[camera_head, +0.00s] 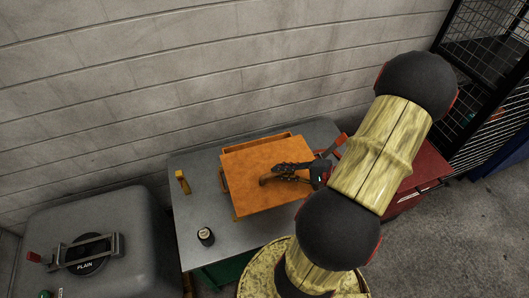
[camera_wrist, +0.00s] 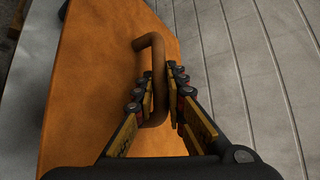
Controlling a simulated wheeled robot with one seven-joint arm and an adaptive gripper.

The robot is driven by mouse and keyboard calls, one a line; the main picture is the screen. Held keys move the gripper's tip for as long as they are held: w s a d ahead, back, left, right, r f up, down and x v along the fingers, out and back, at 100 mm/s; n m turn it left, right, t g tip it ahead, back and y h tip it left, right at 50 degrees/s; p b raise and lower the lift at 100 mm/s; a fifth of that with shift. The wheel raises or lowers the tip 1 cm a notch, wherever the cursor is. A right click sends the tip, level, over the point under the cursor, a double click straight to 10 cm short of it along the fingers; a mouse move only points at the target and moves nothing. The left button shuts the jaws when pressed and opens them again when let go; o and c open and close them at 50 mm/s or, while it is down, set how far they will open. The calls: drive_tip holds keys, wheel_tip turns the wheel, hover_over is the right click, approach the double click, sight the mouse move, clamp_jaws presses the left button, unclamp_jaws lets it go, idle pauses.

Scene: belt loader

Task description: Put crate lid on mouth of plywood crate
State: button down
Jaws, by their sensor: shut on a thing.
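The crate lid (camera_head: 258,192) is a flat orange-brown panel with a bent brown handle (camera_wrist: 151,50) on top. My gripper (camera_head: 272,178) is shut on this handle; in the wrist view the fingers (camera_wrist: 157,98) stand on either side of its bar. The plywood crate (camera_head: 250,142) is mostly hidden under the lid; its back edge shows behind the lid, and a side handle (camera_head: 223,180) shows at the left. The lid overlaps the crate's top and looks shifted toward the front. I cannot tell whether lid and crate touch.
The crate stands on a grey-topped bench (camera_head: 205,200) against a block wall (camera_head: 180,80). A red cabinet (camera_head: 425,172) is at right, a grey machine (camera_head: 130,240) at lower left.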

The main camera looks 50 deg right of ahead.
sight(273, 157)
drive_tip(key=w+d+f, duration=0.1)
drive_tip(key=w+d, duration=0.1)
drive_tip(key=w+d+f, duration=0.1)
drive_tip(key=w, duration=0.2)
drive_tip(key=w+d+f, duration=0.1)
drive_tip(key=w+d, duration=0.1)
drive_tip(key=shift+w+d+f, duration=0.15)
drive_tip(key=shift+d+f, duration=0.15)
drive_tip(key=shift+f, duration=0.1)
drive_tip(key=w+f, duration=0.1)
drive_tip(key=w+d+f, duration=0.1)
drive_tip(key=f, duration=0.1)
drive_tip(key=w+d+f, duration=0.1)
drive_tip(key=shift+d+f, duration=0.2)
drive_tip(key=shift+f, duration=0.1)
drive_tip(key=shift+w+d+f, duration=0.15)
drive_tip(key=shift+w+f, duration=0.05)
drive_tip(key=shift+f, duration=0.55)
drive_tip(key=shift+w+d+f, duration=0.1)
drive_tip(key=shift+w+f, duration=0.05)
drive_tip(key=shift+f, duration=0.6)
drive_tip(key=shift+w+d+f, duration=0.15)
drive_tip(key=shift+w+f, duration=0.05)
drive_tip(key=shift+f, duration=0.55)
drive_tip(key=c, duration=2)
unclamp_jaws()
drive_tip(key=shift+o, duration=0.9)
